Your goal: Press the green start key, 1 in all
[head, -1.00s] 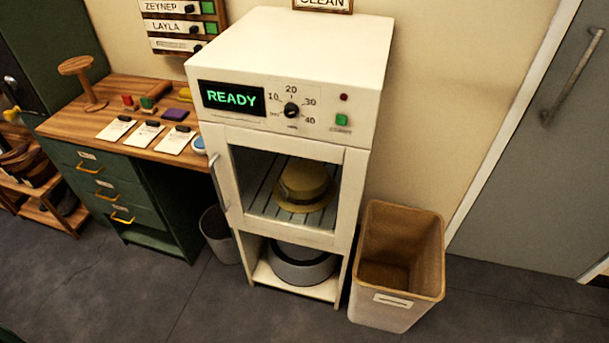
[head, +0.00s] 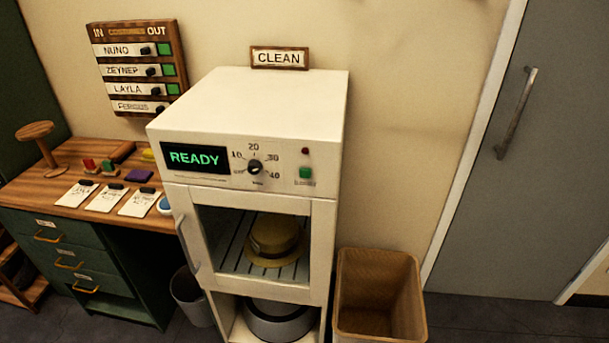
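The panel's display (head: 195,158) reads READY in green. A black dial (head: 255,167) with marks from 10 to 40 sits between display and key. Behind the machine's glazed door (head: 320,245), which looks shut, a straw-coloured hat (head: 274,237) rests on a slatted rack. Neither of my grippers is in view.
A wooden bench (head: 60,199) with cards, stamps and a stand is at the left. A tan bin (head: 380,295) stands right of the machine, and a grey bin (head: 190,298) stands left of it. A CLEAN sign (head: 279,58) is behind its top. A grey door (head: 530,170) is at the right.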

